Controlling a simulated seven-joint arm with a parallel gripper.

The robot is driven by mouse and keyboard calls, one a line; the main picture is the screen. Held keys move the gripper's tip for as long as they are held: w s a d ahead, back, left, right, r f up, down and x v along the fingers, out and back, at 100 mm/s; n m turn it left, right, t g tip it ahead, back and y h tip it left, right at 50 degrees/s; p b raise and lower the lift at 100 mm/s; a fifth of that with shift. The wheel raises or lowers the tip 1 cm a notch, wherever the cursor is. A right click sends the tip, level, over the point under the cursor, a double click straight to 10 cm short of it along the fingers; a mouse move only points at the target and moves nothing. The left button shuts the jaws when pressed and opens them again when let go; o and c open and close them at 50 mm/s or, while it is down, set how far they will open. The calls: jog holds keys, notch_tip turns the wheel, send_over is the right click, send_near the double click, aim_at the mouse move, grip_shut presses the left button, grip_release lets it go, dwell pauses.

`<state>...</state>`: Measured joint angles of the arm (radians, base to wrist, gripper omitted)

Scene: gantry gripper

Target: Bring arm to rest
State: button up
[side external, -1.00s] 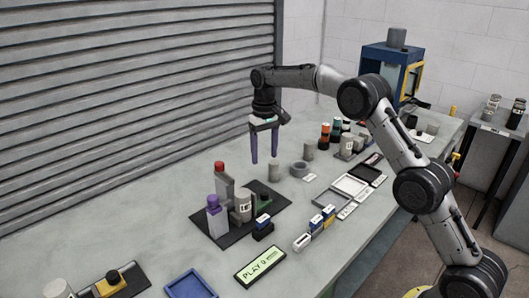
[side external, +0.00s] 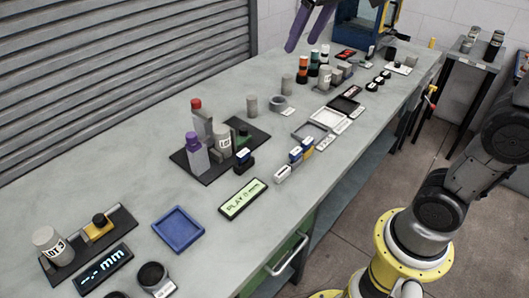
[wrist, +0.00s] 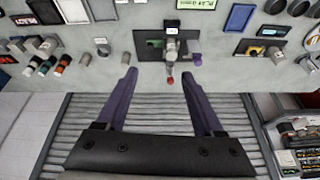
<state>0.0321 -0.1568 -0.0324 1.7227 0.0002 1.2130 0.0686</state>
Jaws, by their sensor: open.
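My gripper (side external: 312,22) is at the top edge of the side view, raised above the far part of the bench, and only its purple fingers show there. In the wrist view my gripper (wrist: 168,100) has its two purple fingers wide apart with nothing between them. Beyond the fingertips, the wrist view shows the bench top (wrist: 118,62) with its objects at a distance. Much of my arm between the gripper and the lower links is outside the side view.
A blue tray (side external: 178,229) and a display reading PLAY (side external: 242,199) lie nearer. Several small cylinders and trays stand farther back. A ribbed shutter (side external: 90,80) borders the bench.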

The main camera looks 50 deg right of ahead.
jog(key=s+a+f+n+t, duration=0.1)
jog(key=s+f, duration=1.2)
jog(key=s, duration=0.4)
jog(key=shift+s+f, duration=0.2)
jog(key=shift+s, duration=0.05)
dwell(0.7)
